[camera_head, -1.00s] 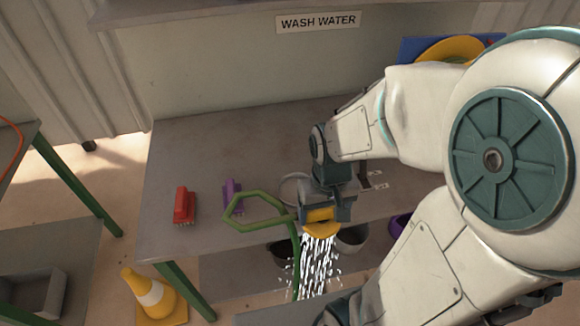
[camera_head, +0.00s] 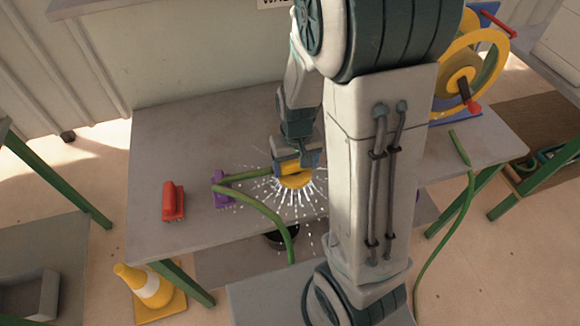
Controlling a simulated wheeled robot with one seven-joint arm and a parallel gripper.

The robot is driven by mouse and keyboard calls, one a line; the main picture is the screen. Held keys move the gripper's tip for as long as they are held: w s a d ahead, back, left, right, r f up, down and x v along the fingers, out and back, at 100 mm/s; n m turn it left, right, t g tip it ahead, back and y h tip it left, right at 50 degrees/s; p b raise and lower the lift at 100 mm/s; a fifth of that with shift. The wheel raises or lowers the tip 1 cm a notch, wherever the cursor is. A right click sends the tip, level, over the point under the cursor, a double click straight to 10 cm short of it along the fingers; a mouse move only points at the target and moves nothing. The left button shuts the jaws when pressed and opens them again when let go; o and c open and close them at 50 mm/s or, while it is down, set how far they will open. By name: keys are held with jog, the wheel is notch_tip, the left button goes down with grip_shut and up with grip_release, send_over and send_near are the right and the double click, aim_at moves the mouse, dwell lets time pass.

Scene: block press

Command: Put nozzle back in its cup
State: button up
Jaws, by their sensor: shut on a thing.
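My gripper (camera_head: 298,160) is shut on the yellow nozzle (camera_head: 297,181) over the table. White water sprays outward around the nozzle's lower end. A green hose (camera_head: 262,206) loops left from the nozzle and hangs over the table's front edge. I cannot make out the nozzle's cup; my arm, gripper and the spray cover the part of the table around the nozzle.
A dark bowl (camera_head: 280,240) sits below the front edge. A yellow hose reel (camera_head: 462,73) stands at right. The table's back left is clear.

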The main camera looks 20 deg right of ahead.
aim_at(290, 169)
jog(key=w+f, duration=0.2)
jog(key=w, duration=0.1)
jog(key=shift+w+a, duration=0.15)
jog(key=shift+w, duration=0.15)
jog(key=shift+f+p, duration=0.3)
jog(key=shift+f, duration=1.8)
jog(key=shift+f, duration=0.1)
jog(key=shift+f, duration=0.15)
jog(key=o, duration=1.1)
jog(key=shift+o, duration=0.2)
